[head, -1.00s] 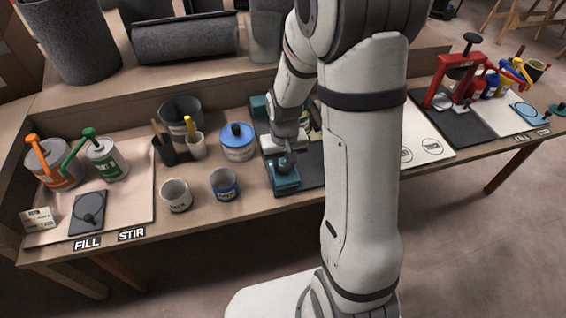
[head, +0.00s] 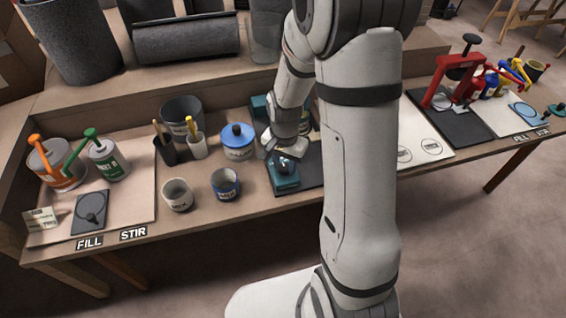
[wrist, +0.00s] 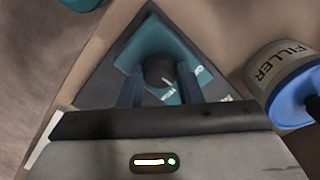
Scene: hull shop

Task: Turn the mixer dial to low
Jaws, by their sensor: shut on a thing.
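The teal mixer (head: 284,184) stands on a dark mat on the bench, partly behind my arm in the head view. Its dark round dial (wrist: 159,72) sits on the teal front part of the mixer (wrist: 150,40) in the wrist view. I cannot make out LOW. My gripper (wrist: 159,84) is shut on the dial, one finger on each side. In the head view my gripper (head: 286,160) is over the mixer's front.
A FILLER can with a blue lid (wrist: 290,75) stands close to the right in the wrist view; the same can (head: 237,143) is left of the mixer in the head view. Two small cups (head: 178,195) (head: 225,184) stand left of the mixer. The bench's front edge is near.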

